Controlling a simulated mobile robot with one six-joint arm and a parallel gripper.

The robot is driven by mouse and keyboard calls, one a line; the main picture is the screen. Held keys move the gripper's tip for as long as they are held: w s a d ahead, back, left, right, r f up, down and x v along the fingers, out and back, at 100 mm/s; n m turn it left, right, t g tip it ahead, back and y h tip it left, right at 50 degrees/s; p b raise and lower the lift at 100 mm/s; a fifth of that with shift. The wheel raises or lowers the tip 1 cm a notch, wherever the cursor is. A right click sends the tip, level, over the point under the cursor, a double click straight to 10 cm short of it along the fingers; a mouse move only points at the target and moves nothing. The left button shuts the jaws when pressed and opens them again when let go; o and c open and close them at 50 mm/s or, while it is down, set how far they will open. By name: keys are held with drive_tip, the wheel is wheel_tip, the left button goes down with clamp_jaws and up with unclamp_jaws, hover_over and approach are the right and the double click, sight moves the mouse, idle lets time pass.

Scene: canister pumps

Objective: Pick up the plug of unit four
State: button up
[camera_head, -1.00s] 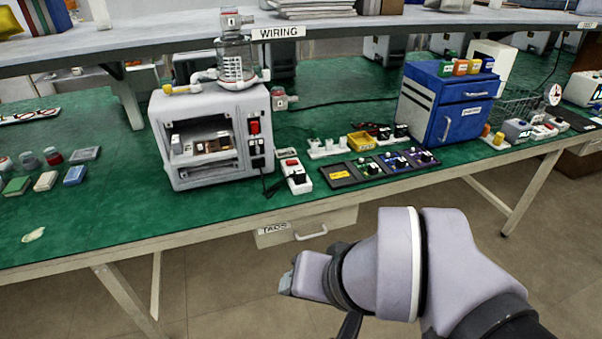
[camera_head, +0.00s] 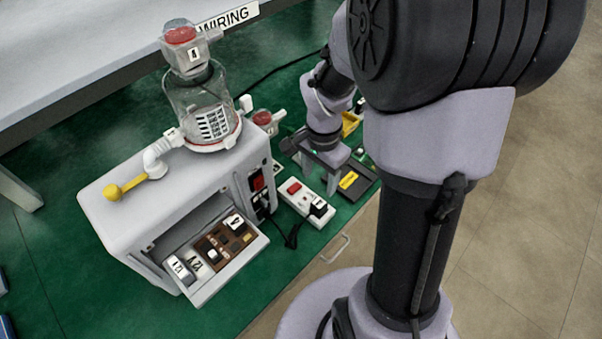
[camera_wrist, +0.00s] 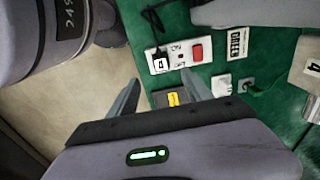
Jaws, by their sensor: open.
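The plug of unit four (camera_wrist: 160,62) is black with a white label reading 4, and sits in one end of a white power strip (camera_wrist: 186,53). A black cord runs from it. The plug also shows in the head view (camera_head: 319,208), at the near end of the strip (camera_head: 300,194), which has a red switch. My gripper (camera_wrist: 160,78) is open and empty, its two fingers spread on either side below the plug in the wrist view, apart from it. In the head view my gripper (camera_head: 318,165) hangs over the bench just behind the strip.
Unit four (camera_head: 165,195), a white housing with a glass canister (camera_head: 203,108) labelled 4, stands left of the strip. Its open front holds switches and small modules. A dark tray with a yellow label (camera_head: 348,181) lies right of the strip. The bench's front edge is close.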

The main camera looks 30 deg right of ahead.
sight(319, 203)
wheel_tip(319, 203, down, 9)
drive_tip(key=b, duration=0.3)
drive_tip(key=shift+s+d+r, duration=0.1)
drive_tip(key=shift+s+r, duration=0.05)
drive_tip(key=f+b, duration=0.2)
drive_tip(key=f, duration=0.1)
drive_tip(key=f+b, duration=0.1)
drive_tip(key=f, duration=0.1)
drive_tip(key=shift+w+d+f, duration=0.25)
drive_tip(key=shift+w+d, duration=0.05)
drive_tip(key=shift+d, duration=0.05)
drive_tip(key=shift+r, duration=0.2)
drive_tip(key=shift+c, duration=0.5)
clamp_jaws()
